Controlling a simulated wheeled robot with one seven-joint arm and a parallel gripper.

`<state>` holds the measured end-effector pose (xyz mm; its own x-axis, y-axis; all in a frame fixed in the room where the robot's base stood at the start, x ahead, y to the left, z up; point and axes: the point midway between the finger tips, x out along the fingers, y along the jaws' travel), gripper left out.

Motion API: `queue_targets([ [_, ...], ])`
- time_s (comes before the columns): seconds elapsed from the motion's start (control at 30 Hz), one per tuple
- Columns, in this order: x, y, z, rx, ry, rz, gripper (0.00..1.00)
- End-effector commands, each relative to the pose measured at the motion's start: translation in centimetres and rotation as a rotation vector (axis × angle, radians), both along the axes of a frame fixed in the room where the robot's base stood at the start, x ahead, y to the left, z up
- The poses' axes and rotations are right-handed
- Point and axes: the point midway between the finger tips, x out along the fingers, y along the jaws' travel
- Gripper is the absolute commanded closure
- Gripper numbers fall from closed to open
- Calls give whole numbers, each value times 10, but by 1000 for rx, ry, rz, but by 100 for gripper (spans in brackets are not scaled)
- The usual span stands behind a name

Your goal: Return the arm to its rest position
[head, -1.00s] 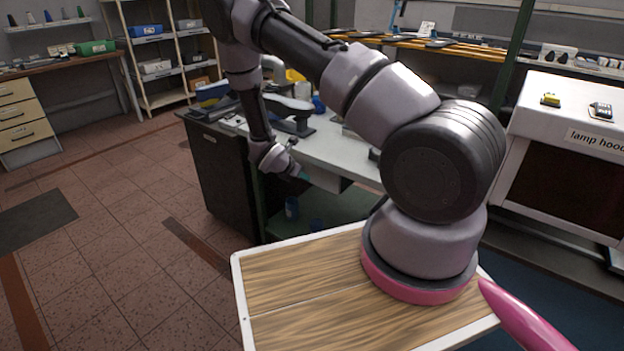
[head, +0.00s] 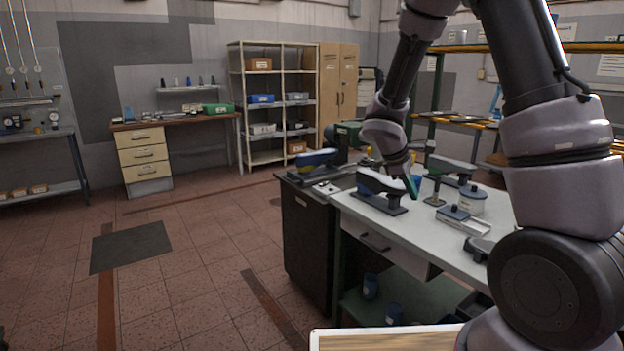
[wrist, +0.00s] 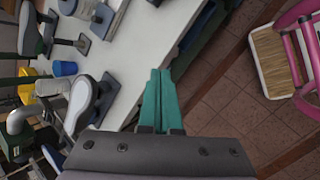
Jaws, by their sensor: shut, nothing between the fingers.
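My arm (head: 545,90) rises on the right of the head view and folds over at the top, out of frame. In the wrist view the fingers show over the edge of the white bench top, with tiled floor beyond.
The white workbench (head: 355,208) carries shoe lasts on stands (head: 378,190), a pale jar (head: 471,200) and a small tray (head: 466,222). Shelves (head: 270,100) and a drawer desk (head: 143,160) stand at the back.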

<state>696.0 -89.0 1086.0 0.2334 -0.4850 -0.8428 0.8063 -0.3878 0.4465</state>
Motion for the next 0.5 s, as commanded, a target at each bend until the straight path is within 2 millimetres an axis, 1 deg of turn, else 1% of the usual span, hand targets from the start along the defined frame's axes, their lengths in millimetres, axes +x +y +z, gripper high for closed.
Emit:
queue_targets([
  [0.03, -10, -5, 23, 57, -49, -83, 100],
  [0.2, -51, -14, 84, 257, -177, -362, 100],
  [0.33, -86, -15, 124, 418, -267, -559, 100],
  [0.5, -133, -8, 170, 644, -373, -790, 100],
])
